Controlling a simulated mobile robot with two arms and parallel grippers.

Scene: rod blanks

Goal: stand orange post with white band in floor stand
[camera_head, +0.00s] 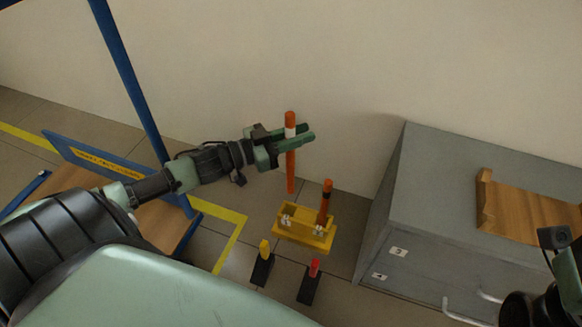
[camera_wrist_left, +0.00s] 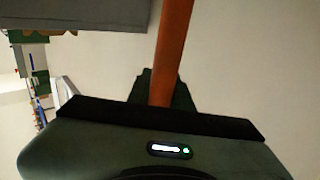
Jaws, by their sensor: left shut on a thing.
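My left gripper (camera_head: 301,133) is shut on an orange post with a white band (camera_head: 291,163) and holds it upright in the air. The post also shows in the left wrist view (camera_wrist_left: 172,50), rising from between the jaws. The yellow floor stand (camera_head: 305,234) stands on the floor below. The held post's lower end appears above the left part of the stand. Another orange post, with a dark band (camera_head: 325,203), stands in the right part of the stand. My right gripper cannot be made out; only part of that arm shows at the lower right.
A grey cabinet (camera_head: 388,210) with a wooden tray (camera_head: 530,205) on top stands to the right. A blue-framed cart (camera_head: 135,85) is at the left. A wall is behind.

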